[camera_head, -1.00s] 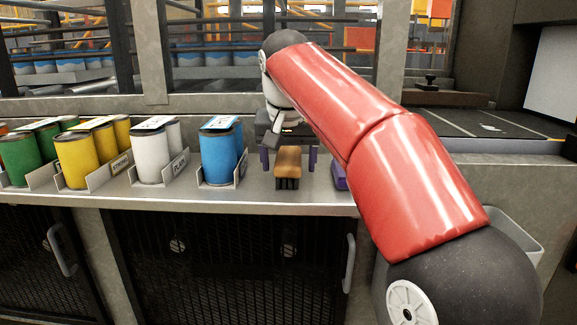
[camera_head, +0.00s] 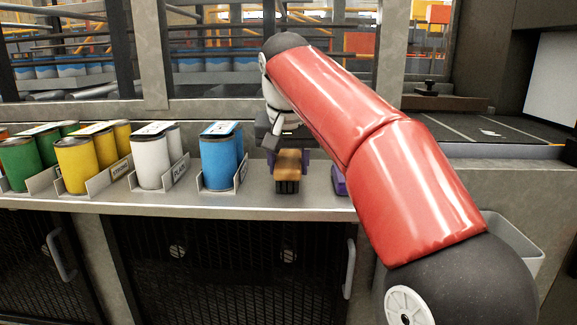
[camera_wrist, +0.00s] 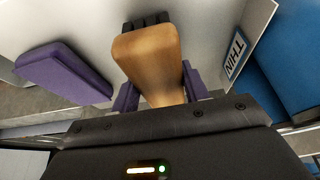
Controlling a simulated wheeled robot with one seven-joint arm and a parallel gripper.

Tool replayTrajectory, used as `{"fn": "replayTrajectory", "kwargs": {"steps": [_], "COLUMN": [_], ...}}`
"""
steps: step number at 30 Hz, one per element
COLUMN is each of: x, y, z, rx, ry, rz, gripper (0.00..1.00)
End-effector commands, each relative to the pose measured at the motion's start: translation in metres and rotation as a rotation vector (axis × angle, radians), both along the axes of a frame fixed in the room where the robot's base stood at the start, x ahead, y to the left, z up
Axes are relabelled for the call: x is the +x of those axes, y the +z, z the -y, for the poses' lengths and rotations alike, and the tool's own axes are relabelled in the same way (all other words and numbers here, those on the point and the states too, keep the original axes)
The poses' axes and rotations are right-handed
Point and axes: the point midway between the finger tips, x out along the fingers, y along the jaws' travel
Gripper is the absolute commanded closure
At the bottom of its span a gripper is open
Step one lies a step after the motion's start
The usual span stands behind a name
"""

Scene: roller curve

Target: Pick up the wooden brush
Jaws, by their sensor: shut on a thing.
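The wooden brush (camera_head: 288,164) has a tan wooden body and dark bristles facing the front of the grey shelf (camera_head: 110,196). It also shows in the wrist view (camera_wrist: 150,62), running away from the gripper, with the dark bristles at its far end. My gripper (camera_head: 287,155) is at the brush from behind. Its two purple fingers are shut on the brush's sides, one on each side, in the wrist view (camera_wrist: 158,88). The brush appears at shelf level; I cannot tell whether it still touches the shelf.
A blue can (camera_head: 217,160) in a holder stands just left of the brush. White (camera_head: 150,162), yellow (camera_head: 76,165) and green cans stand farther left. A purple block (camera_head: 339,180) lies to the right, partly behind my red arm; it also shows in the wrist view (camera_wrist: 62,72).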

Motion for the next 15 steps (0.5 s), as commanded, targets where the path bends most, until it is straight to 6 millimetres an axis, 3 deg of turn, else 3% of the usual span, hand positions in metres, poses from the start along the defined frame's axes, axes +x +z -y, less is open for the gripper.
{"fn": "replayTrajectory", "kwargs": {"steps": [5, 7, 15], "x": [0.001, 0.001, 0.004], "y": [0.036, 0.060, 0.085], "z": [0.000, -0.001, -0.001], "rx": [0.002, 0.001, 0.000], "ry": [0.001, 0.002, 0.001], "rz": [0.004, 0.005, 0.002], "gripper": [0.83, 0.83, 0.83]}}
